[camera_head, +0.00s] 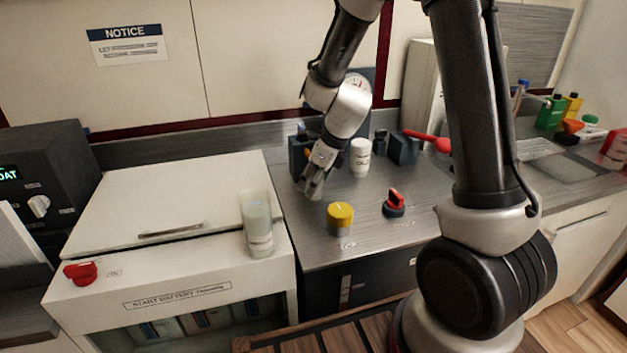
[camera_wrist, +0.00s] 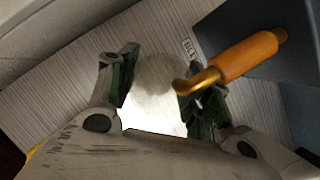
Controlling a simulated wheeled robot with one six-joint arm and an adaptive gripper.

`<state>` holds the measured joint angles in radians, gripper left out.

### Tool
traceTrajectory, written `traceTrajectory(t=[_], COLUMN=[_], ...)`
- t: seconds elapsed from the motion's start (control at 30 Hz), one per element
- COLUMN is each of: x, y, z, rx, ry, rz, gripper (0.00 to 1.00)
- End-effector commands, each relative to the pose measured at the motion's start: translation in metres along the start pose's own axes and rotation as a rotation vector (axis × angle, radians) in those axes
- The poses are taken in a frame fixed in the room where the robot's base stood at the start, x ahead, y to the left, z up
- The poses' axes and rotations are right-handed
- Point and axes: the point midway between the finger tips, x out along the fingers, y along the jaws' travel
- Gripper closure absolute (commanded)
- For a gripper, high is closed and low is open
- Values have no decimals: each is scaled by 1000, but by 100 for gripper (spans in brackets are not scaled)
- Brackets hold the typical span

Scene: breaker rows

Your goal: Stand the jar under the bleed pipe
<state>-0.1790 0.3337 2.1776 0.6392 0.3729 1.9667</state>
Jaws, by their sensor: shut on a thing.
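My gripper (camera_head: 312,188) is low over the steel counter, in front of a dark block. In the wrist view its fingers (camera_wrist: 155,82) stand apart around a pale, see-through round thing (camera_wrist: 158,72), which looks like the jar. The jaws are shut on it; its outline is faint and glare covers its near part. I cannot tell whether its base touches the counter. The bleed pipe (camera_wrist: 240,62), a brass hook with an orange sleeve, points from the dark block to beside the right finger. In the head view the jar is hidden by the gripper.
A tall clear container (camera_head: 257,222) stands on the white cabinet (camera_head: 165,215). A yellow knob (camera_head: 340,217) and a red switch (camera_head: 395,203) stick up from the counter (camera_head: 360,240) nearby. A white bottle (camera_head: 360,157) stands right of the dark block (camera_head: 298,152).

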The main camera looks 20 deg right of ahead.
Motion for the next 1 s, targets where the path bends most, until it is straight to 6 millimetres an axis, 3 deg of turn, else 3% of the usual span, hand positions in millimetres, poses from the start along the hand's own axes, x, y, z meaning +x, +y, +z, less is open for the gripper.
traceTrajectory(t=[0.3, 0.33, 0.43, 0.8, 1.0], x=[2, 3, 2, 0, -28], y=[0, 0, 0, 0, 0], z=[-1, -1, -1, 0, 1], rx=[0, 0, 0, -1, -2], ry=[-2, -2, -2, -3, -6], rz=[-1, -1, -1, -1, -3], gripper=[75, 49, 31, 29, 29])
